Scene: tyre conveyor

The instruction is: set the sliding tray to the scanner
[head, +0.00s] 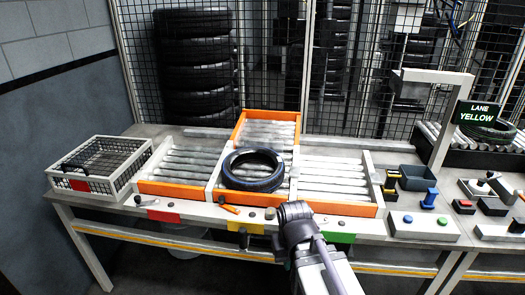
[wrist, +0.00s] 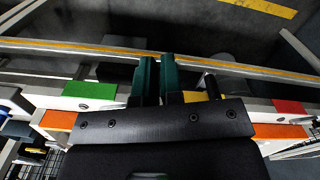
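No part is labelled as the sliding tray. A black tyre (head: 253,170) lies flat on the middle roller section. My gripper (head: 290,212) is at the front edge, between the yellow and green tags. In the wrist view its two green fingers (wrist: 159,62) are close together with nothing visible between them.
A wire basket (head: 130,178) stands at the left. Red (head: 164,216), yellow (head: 246,227) and green (head: 334,237) tags line the front edge. A button panel (head: 425,228) and a screen reading "LANE YELLOW" (head: 479,112) are at the right. Mesh fencing (head: 280,60) closes the back.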

